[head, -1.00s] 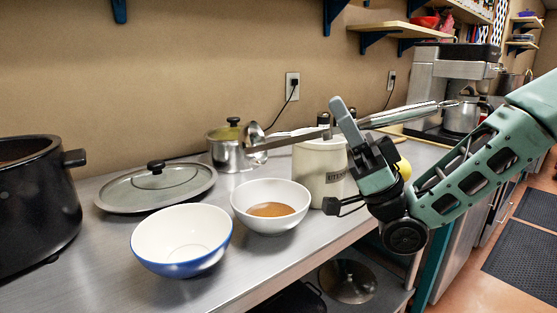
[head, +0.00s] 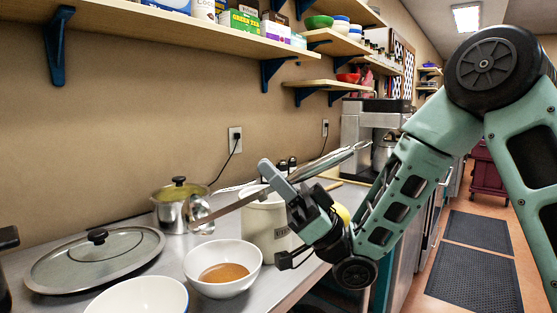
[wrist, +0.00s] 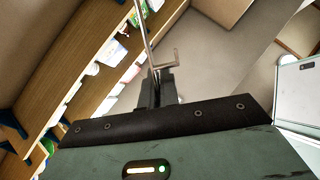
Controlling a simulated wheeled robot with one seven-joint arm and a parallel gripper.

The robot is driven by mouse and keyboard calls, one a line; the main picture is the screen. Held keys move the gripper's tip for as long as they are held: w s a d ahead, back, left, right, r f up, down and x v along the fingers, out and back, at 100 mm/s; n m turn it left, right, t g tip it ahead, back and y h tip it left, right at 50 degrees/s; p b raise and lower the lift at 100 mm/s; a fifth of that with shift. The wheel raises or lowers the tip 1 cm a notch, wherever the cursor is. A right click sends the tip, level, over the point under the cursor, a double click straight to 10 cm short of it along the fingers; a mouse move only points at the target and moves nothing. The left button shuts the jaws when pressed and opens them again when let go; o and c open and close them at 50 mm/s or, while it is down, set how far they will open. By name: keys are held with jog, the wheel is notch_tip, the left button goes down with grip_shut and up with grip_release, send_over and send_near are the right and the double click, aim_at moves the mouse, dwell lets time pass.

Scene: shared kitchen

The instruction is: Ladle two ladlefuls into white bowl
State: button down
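My gripper (head: 278,183) is shut on the metal ladle (head: 238,202) by its handle, above the counter. The ladle's bowl-shaped end (head: 201,214) points left, beside the small silver pot in the picture; its contents cannot be seen. In the wrist view the thin handle (wrist: 147,40) runs up from between my fingers (wrist: 155,88). The white bowl (head: 240,258) stands below the ladle and holds some brown liquid (head: 224,272). A second bowl (head: 140,298), white inside, stands nearer and is cut off by the frame; its visible inside looks empty.
A black cooker (head: 4,292) barely shows at the left edge. Its glass lid (head: 95,262) lies on the counter. A small silver pot (head: 172,212) and a cream utensil crock (head: 262,226) stand behind. Shelves (head: 190,28) hang above; a coffee machine (head: 362,130) stands farther right.

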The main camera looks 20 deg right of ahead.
jog(key=shift+w+a+r+h+p, duration=0.1)
jog(key=shift+a+r+h+p, duration=0.5)
jog(key=shift+p, duration=1.35)
jog(key=shift+w+a+r+h+p, duration=0.1)
jog(key=shift+a+r+h+p, duration=0.5)
jog(key=shift+p, duration=1.3)
jog(key=w+a+r+g+h+p, duration=0.25)
jog(key=a+h+p, duration=0.35)
jog(key=p, duration=0.7)
jog(key=w+a+r+g+h+p, duration=0.15)
jog(key=a+r+h+p, duration=0.25)
jog(key=a+p, duration=0.7)
jog(key=d+r+p, duration=0.3)
jog(key=r+p, duration=0.4)
jog(key=shift+d+p, duration=0.15)
jog(key=shift+p, duration=0.2)
